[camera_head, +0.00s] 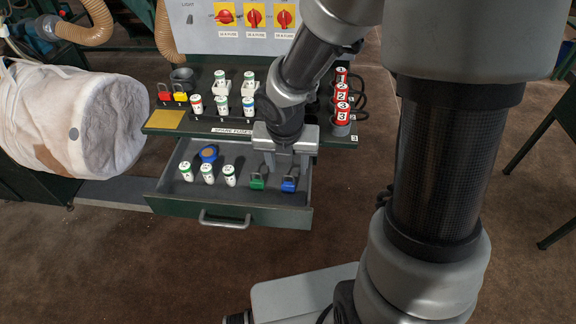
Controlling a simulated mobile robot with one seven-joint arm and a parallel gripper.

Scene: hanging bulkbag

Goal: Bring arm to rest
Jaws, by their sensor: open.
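My arm comes in from the upper right and reaches down over an open grey drawer (228,219). My gripper (286,165) points down above the drawer's right part, close to a green padlock (258,182) and a blue padlock (289,185). It is open, and I see nothing held in it. The fingertips are small and partly hidden by the gripper body, so any contact with the padlocks cannot be told.
The shelf above carries a red padlock (164,93), a yellow padlock (180,93), more fuses and red numbered cylinders (341,100). Floor in front is clear.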

